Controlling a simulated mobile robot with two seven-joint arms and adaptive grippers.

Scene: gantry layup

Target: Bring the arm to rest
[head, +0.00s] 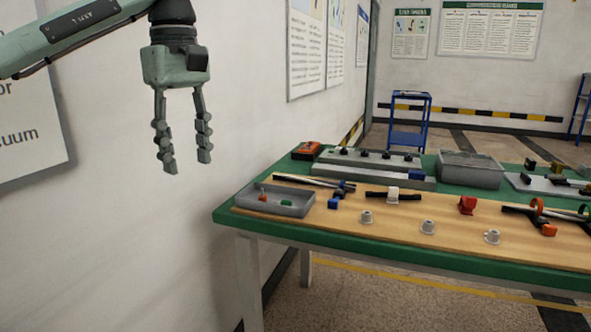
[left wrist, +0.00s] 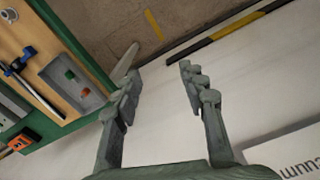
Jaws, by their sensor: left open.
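My left gripper (head: 188,166) hangs from the arm that comes in at the upper left of the head view. Its fingers point down and stand apart, with nothing between them. It is in the air to the left of the green-edged table (head: 225,214), in front of the white wall and clear of everything. In the left wrist view the two fingers of the left gripper (left wrist: 160,75) are spread, with wall and floor behind them. My right gripper is in neither view.
The table holds a grey tray (head: 293,211) with small green and red parts, a grey bin (head: 497,174), an orange-red box (head: 306,148), a red part (head: 467,203) and white flanged pieces (head: 428,226). A blue cart (head: 408,140) stands behind. The space around the left gripper is free.

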